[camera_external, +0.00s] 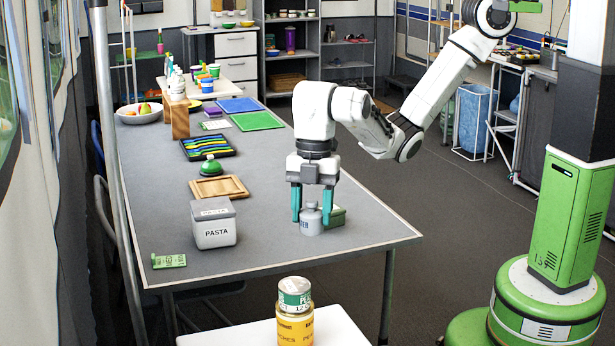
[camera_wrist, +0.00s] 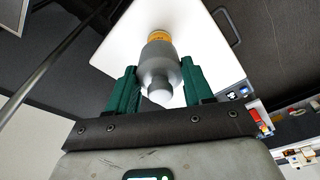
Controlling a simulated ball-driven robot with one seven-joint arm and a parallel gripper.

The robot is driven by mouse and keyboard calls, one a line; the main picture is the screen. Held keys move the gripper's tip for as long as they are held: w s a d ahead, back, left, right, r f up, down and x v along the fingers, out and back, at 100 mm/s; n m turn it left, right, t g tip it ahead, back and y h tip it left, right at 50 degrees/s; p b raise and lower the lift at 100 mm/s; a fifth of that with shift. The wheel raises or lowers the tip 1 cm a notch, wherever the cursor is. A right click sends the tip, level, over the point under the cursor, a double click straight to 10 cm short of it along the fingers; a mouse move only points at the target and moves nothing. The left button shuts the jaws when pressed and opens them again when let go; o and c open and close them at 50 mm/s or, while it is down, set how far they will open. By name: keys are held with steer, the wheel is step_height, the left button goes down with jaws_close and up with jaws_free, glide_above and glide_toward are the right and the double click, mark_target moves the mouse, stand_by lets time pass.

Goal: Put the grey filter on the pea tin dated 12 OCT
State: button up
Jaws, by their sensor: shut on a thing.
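My gripper (camera_external: 310,214) points down with its teal fingers shut on the grey filter (camera_external: 310,220), a small bottle shape with a narrow top. In the wrist view the filter (camera_wrist: 158,75) sits upright between both fingers. The tin with the green label and "12" on it (camera_external: 294,293) stands on a yellow tin (camera_external: 295,328) on the white table in the foreground. In the wrist view the filter hides most of the stack, with a yellow part (camera_wrist: 159,36) showing beyond it. The gap between filter and tin is hard to judge.
The white table (camera_external: 230,336) is otherwise clear where it shows.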

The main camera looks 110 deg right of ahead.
steer(key=s+a+r+n+b, duration=0.1)
steer(key=a+r+n, duration=0.35)
steer(key=n, duration=0.25)
steer(key=n+g+b, duration=0.2)
steer(key=n+b, duration=0.4)
steer(key=n, duration=0.3)
glide_above(298, 286)
steer(key=s, duration=0.1)
steer(key=f, duration=0.6)
steer(key=shift+d+f, duration=0.3)
steer(key=shift+d, duration=0.1)
steer(key=shift+w+f+b, duration=0.35)
steer(key=shift+w+b, duration=0.15)
steer(key=shift+b, duration=0.05)
steer(key=shift+w+a+f+b, duration=0.1)
steer(key=shift+w+f+b, duration=0.15)
steer(key=shift+f, duration=1.45)
steer(key=shift+f, duration=0.1)
